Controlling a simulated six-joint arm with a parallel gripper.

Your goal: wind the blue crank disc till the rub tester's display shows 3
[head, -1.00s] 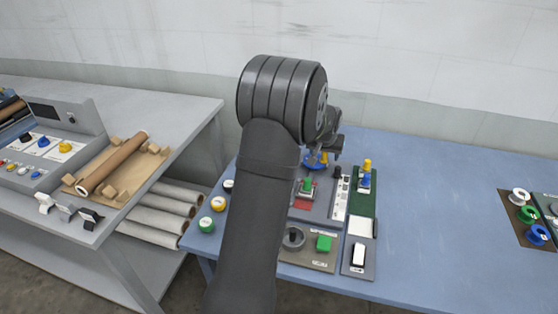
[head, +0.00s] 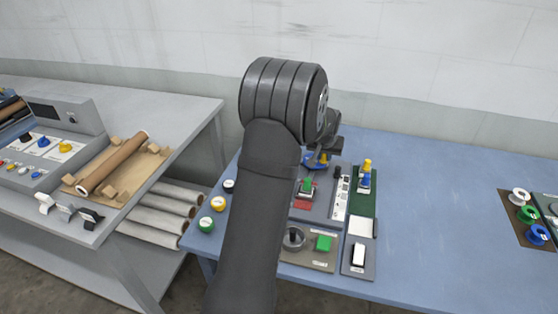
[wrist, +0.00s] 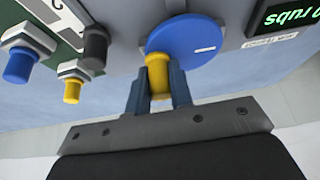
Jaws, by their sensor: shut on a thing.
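The blue crank disc (wrist: 190,38) fills the upper middle of the wrist view, with a yellow knob (wrist: 158,75) near its rim. My gripper (wrist: 158,92) is shut on this knob, one finger on each side. In the head view the disc (head: 317,162) is mostly hidden behind my gripper (head: 322,152). The rub tester's display (wrist: 285,12) shows at the wrist view's top right, upside down, in green on black. It reads "rubs" with a digit that looks like 0, partly cut off by the picture's edge.
Beside the disc in the wrist view are a black knob (wrist: 94,47), a blue knob (wrist: 20,66) and a yellow knob (wrist: 72,90). In the head view a green button (head: 324,243) and a white rocker switch (head: 358,255) are nearer. The blue table's right middle is clear.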

